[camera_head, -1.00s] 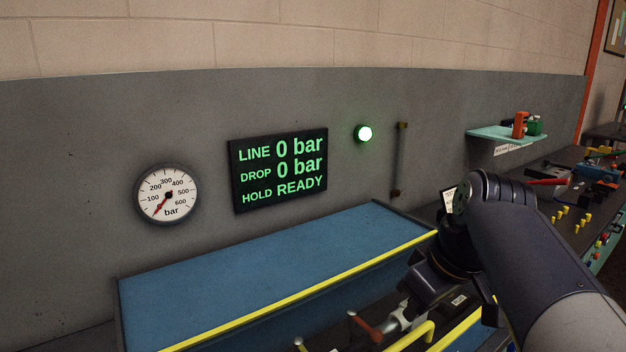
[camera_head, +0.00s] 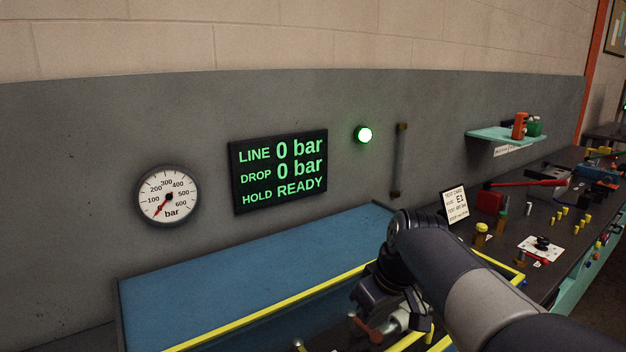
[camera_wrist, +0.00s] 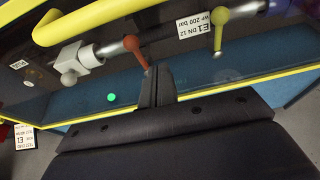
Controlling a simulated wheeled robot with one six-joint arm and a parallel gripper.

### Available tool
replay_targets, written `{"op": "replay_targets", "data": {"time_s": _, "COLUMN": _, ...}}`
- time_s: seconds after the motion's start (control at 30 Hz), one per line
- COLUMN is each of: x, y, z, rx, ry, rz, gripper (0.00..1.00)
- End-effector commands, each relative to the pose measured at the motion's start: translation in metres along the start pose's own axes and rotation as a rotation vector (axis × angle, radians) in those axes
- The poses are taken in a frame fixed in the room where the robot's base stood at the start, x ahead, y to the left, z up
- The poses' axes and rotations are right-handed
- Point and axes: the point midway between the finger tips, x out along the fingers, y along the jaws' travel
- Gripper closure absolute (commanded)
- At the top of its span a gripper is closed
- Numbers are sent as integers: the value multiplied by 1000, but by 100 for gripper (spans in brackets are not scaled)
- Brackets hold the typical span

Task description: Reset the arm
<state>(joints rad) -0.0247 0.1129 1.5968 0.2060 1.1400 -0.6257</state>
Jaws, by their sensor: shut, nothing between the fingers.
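My gripper (camera_wrist: 157,88) shows in the wrist view with its dark fingers together and nothing between them. In the head view my arm reaches in from the lower right, and its wrist hangs over the front of the blue-topped box with yellow edges (camera_head: 230,268); the fingertips cannot be made out there. A red-handled lever (camera_wrist: 135,50) shows just beyond the fingers in the wrist view, and in the head view it is just below and left of my wrist (camera_head: 366,328). I cannot tell whether the fingers touch it.
A yellow-green lever (camera_wrist: 220,28) and a pipe with a pale fitting (camera_wrist: 76,62) lie near my gripper. A yellow rail (camera_wrist: 85,20) crosses close by. The wall display (camera_head: 280,170) reads 0 bar and READY; the gauge (camera_head: 167,195) needle is low. A test card (camera_head: 454,205) stands on the bench.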

Motion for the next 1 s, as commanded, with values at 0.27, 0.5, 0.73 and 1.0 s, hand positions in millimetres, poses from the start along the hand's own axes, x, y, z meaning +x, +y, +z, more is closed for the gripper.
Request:
{"op": "replay_targets", "data": {"time_s": 0.27, "x": 16, "y": 0, "z": -47, "rx": -2, "ry": -2, "rz": -1, "gripper": 100}}
{"op": "replay_targets", "data": {"time_s": 0.5, "x": 29, "y": 0, "z": -86, "rx": -2, "ry": 0, "rz": 0, "gripper": 100}}
{"op": "replay_targets", "data": {"time_s": 0.73, "x": 41, "y": 0, "z": -121, "rx": -1, "ry": -1, "rz": 0, "gripper": 100}}
{"op": "replay_targets", "data": {"time_s": 1.0, "x": 56, "y": 0, "z": -160, "rx": 0, "ry": 0, "rz": 0, "gripper": 100}}
